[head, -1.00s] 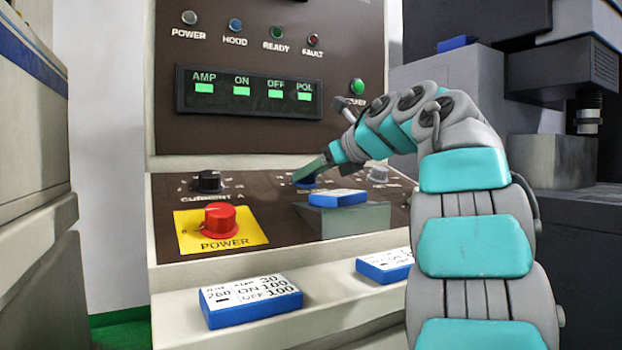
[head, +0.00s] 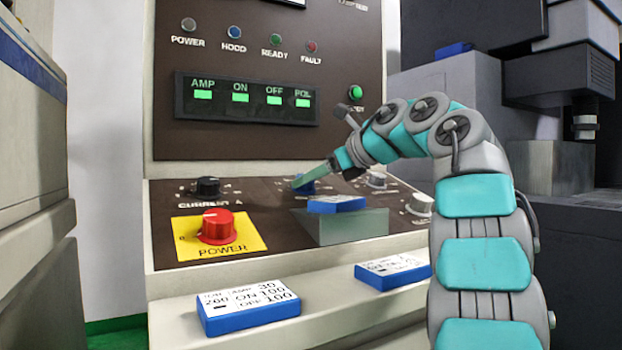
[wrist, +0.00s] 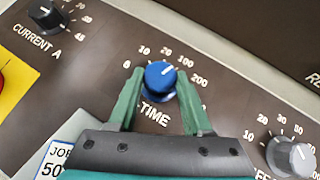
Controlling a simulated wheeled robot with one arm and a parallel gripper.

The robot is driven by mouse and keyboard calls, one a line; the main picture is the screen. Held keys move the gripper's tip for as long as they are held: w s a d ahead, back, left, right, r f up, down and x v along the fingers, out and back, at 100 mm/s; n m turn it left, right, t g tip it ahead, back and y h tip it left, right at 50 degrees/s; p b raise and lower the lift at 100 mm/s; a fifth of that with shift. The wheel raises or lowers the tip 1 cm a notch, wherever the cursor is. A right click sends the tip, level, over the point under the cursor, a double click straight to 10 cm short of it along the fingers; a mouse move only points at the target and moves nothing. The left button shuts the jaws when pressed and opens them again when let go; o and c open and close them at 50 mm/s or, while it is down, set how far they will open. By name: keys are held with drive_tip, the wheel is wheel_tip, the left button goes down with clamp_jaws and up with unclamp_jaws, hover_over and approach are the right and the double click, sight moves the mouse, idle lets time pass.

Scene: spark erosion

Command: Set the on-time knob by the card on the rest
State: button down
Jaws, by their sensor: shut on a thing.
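The blue on-time knob (wrist: 160,78) sits between the two green fingers of my gripper (wrist: 160,102), which is shut on it. The knob's white mark points up and right, toward the 20 to 100 part of the scale. The knob (head: 303,186) and gripper (head: 312,180) also show in the head view. A blue-edged card (head: 337,204) lies on a grey block, the rest (head: 345,228), in front of the knob; its face is too foreshortened to read. In the wrist view a card (wrist: 60,152) at lower left reads "JOB" and "50", the remainder hidden by my gripper.
Two other cards lie on the front ledge: the left one (head: 247,305) reads ON 100, OFF 100; the right one (head: 392,269) is hard to read. A red power knob (head: 216,227), black current knob (head: 207,187) and grey knob (wrist: 295,158) stand nearby.

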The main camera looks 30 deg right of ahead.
drive_tip(key=shift+c, duration=1.6)
unclamp_jaws()
drive_tip(key=v, duration=0.7)
drive_tip(key=shift+s+d+r+p, duration=0.15)
drive_tip(key=shift+s+d+p, duration=0.05)
drive_tip(key=shift+s+p, duration=0.1)
drive_tip(key=shift+s, duration=0.15)
